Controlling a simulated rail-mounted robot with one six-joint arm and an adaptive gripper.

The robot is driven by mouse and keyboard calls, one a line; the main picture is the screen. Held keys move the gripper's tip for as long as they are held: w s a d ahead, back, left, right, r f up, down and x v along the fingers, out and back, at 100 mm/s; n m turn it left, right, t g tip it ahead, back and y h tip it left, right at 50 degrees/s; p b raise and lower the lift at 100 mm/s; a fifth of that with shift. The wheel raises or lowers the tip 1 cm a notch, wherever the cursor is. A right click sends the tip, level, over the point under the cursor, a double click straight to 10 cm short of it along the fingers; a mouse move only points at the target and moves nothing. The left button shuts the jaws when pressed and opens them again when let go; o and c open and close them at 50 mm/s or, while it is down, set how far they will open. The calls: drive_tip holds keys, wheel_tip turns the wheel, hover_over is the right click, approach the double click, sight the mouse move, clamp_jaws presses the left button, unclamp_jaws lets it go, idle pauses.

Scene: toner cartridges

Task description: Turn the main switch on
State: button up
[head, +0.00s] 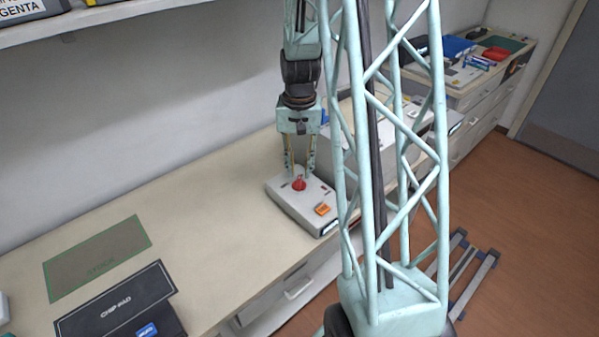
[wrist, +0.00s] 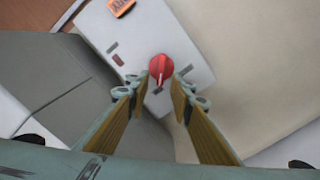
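The main switch is a red round knob (head: 299,184) on the top of a light grey box (head: 307,216) on the counter. In the wrist view the red knob (wrist: 161,67) carries a white line on its lower half. My gripper (head: 300,172) points down over the box. In the wrist view my gripper (wrist: 161,97) is open, with one finger on each side of the knob; I cannot tell whether either touches it. Small marks (wrist: 118,60) are printed on the box beside the knob.
An orange label or tag (head: 322,209) is on the box top near its front edge. A larger grey machine (head: 345,150) stands just behind and right of the box. A green-edged mat (head: 97,258) and a dark chip pad (head: 115,300) lie left. The counter between is clear.

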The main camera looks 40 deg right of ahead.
sight(299, 177)
wheel_tip(299, 177, up, 10)
drive_tip(key=shift+f, duration=0.15)
idle(0.6)
idle(0.3)
idle(0.3)
drive_tip(key=s+a+r+n+t, duration=0.1)
drive_tip(key=s+a+r+n, duration=0.2)
drive_tip(key=a+r, duration=0.65)
drive_tip(key=s+a+r+n+t, duration=0.15)
drive_tip(key=s+a+r, duration=0.25)
drive_tip(key=a+r, duration=0.5)
drive_tip(key=s+a+r+n, duration=0.2)
drive_tip(key=s+a, duration=0.5)
drive_tip(key=s, duration=0.1)
drive_tip(key=s+a+r+n+t, duration=0.1)
drive_tip(key=s+a+r+n, duration=0.2)
drive_tip(key=s+a, duration=0.3)
drive_tip(key=shift+s+a, duration=0.4)
drive_tip(key=shift+s, duration=1)
